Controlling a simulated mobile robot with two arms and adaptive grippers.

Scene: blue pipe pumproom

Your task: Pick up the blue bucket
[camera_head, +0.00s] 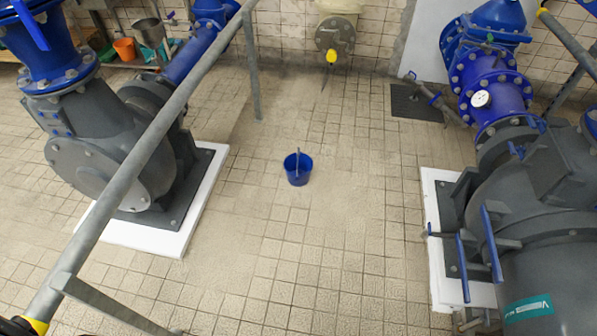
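The blue bucket (299,178) stands upright on the tiled floor near the middle of the head view. Its handle appears raised above the rim. The bucket is open at the top, and I cannot make out anything inside it. It stands clear of the machines on both sides. I cannot make out either of my grippers in this view, and nothing is touching the bucket.
A grey railing (150,135) crosses the left side. A large pump (105,165) stands left on a white plinth, another (535,190) right. A dark floor grate (415,102) and an orange bucket (125,48) lie farther back. Open floor surrounds the blue bucket.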

